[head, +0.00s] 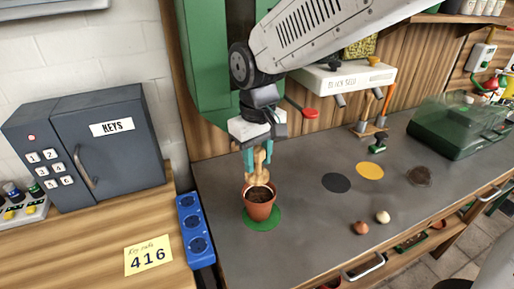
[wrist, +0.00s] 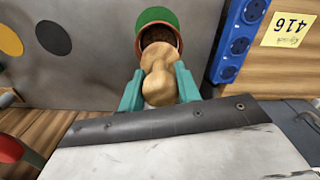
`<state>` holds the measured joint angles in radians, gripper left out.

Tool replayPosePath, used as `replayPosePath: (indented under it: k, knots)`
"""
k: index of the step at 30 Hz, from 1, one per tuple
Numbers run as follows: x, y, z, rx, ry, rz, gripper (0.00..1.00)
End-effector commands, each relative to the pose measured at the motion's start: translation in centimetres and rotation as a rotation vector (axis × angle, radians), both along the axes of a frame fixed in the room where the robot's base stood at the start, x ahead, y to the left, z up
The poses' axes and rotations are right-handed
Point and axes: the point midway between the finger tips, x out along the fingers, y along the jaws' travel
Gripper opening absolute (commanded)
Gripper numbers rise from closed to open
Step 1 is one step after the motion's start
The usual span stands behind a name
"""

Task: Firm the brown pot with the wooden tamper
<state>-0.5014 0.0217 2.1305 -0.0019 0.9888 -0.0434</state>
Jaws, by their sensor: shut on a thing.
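The brown pot (head: 260,210) stands upright on a green disc (head: 273,221) on the grey bench and holds dark soil. My gripper (head: 258,158) is shut on the wooden tamper (head: 259,177), with a teal finger on each side of it. The tamper points down, and its lower end is at the pot's mouth; I cannot tell whether it touches the soil. In the wrist view the tamper (wrist: 159,60) sits between the teal fingers and hides part of the pot (wrist: 139,46) and its soil.
A blue socket strip (head: 194,228) and a grey key box (head: 110,150) stand left of the pot. A green-lidded box (head: 455,128) stands farther right. The bench between is mostly clear.

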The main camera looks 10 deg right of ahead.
Motion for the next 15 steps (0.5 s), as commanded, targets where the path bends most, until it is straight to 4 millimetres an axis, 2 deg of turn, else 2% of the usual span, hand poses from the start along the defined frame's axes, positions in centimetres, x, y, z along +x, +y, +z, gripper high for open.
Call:
replayPosePath:
  k: [9,15]
  knots:
    - [0.1,-0.3,-3.4,-0.001,0.002,-0.005,0.15]
    - [0.1,-0.3,-4.7,-0.001,0.001,-0.005,0.15]
